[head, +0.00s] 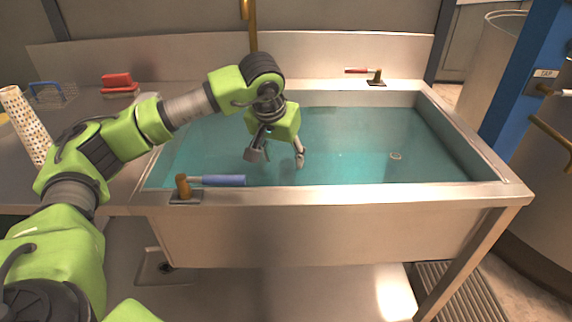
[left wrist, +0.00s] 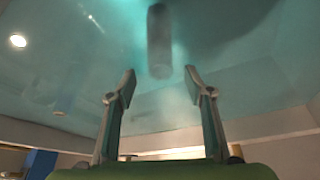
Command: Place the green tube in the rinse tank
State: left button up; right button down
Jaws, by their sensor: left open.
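The rinse tank (head: 350,192) is a steel sink filled with teal water. My left gripper (head: 276,157) hangs over the left middle of the tank, pointing down, with its fingers apart. In the left wrist view my left gripper (left wrist: 160,80) has clear space between its fingertips. A dark, blurred cylinder (left wrist: 159,42) shows just beyond the fingertips against the teal water, not touching either finger. It may be the green tube, but its colour is hard to tell. In the head view no tube is visible. My right gripper is not in view.
A blue-handled fitting (head: 215,181) sits on the tank's front rim and a red-handled one (head: 370,73) on the back rim. The tank's right half is clear.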

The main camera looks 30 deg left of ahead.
pick_arm(q)
jog(key=v, duration=0.5)
jog(key=shift+r, duration=0.1)
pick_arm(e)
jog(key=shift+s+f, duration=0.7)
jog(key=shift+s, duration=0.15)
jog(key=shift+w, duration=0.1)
